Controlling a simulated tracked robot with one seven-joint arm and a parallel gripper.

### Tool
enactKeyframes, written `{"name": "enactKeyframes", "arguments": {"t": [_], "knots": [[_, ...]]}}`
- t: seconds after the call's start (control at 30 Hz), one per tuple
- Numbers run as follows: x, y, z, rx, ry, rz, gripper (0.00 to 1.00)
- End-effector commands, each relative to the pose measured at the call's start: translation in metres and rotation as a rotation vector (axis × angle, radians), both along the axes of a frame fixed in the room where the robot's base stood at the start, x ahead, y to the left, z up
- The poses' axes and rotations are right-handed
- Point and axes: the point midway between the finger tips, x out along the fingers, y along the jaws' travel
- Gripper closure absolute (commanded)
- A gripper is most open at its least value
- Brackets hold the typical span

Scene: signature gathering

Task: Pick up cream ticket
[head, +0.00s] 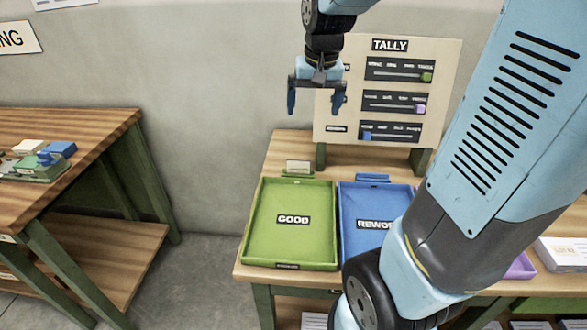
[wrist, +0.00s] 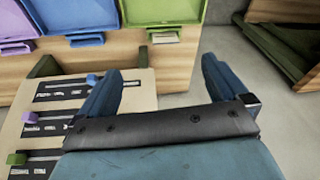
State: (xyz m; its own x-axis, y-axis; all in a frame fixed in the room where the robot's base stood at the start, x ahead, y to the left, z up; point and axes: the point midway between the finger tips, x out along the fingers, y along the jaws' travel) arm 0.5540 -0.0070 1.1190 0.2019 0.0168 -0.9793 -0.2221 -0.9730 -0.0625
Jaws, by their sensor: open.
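In the wrist view a pale card (wrist: 165,37) shows by the green tray's handle and looks like the same ticket. My gripper (head: 315,105) is open and empty, pointing down, above and behind the ticket in front of the tally board. In the wrist view its two blue fingers (wrist: 161,72) are spread apart with nothing between them.
The TALLY board (head: 352,126) with sliders stands behind the trays, close to my gripper. A blue REWORK tray (head: 350,192) sits right of the green one; my arm hides part of it. A left table (head: 115,122) holds several small blocks. Floor separates the tables.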

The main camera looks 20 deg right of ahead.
Motion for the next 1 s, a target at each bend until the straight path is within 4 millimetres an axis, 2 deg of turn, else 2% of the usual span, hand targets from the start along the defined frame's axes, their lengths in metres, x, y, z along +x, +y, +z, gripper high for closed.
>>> {"name": "enactKeyframes", "arguments": {"t": [0.03,0.2,0.43,0.6,0.77,1.0], "knots": [[0.013,0.000,-0.010,0.001,0.025,-0.014,0.00],[0.049,0.001,-0.042,0.006,0.094,-0.069,0.00],[0.086,0.001,-0.085,0.003,0.169,-0.131,0.00],[0.099,0.001,-0.104,0.001,0.197,-0.157,0.00],[0.102,0.001,-0.116,-0.001,0.207,-0.164,0.00],[0.102,0.001,-0.155,-0.001,0.209,-0.164,0.00]]}}
